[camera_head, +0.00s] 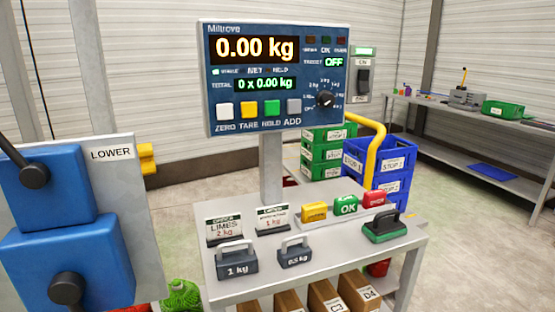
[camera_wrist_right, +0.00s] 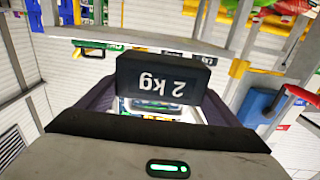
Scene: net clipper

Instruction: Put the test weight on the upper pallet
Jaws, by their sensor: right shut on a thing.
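A dark block marked 2 kg (camera_wrist_right: 163,78), the test weight, shows upside down in the right wrist view. My right gripper (camera_wrist_right: 160,98) is shut on it, a dark finger on each side. Neither this weight nor my right gripper shows in the head view. A 1 kg weight (camera_head: 236,263) and a 0.5 kg weight (camera_head: 295,254), both with grey handles, stand on the scale's table (camera_head: 340,252). I cannot make out the upper pallet in either view. My left gripper is not in view.
The scale display (camera_head: 270,78) reads 0.00 kg above the table. Two label cards, several coloured buttons and a green stamp-like block (camera_head: 384,227) occupy the tabletop. Green and blue crates (camera_head: 385,165) stand behind.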

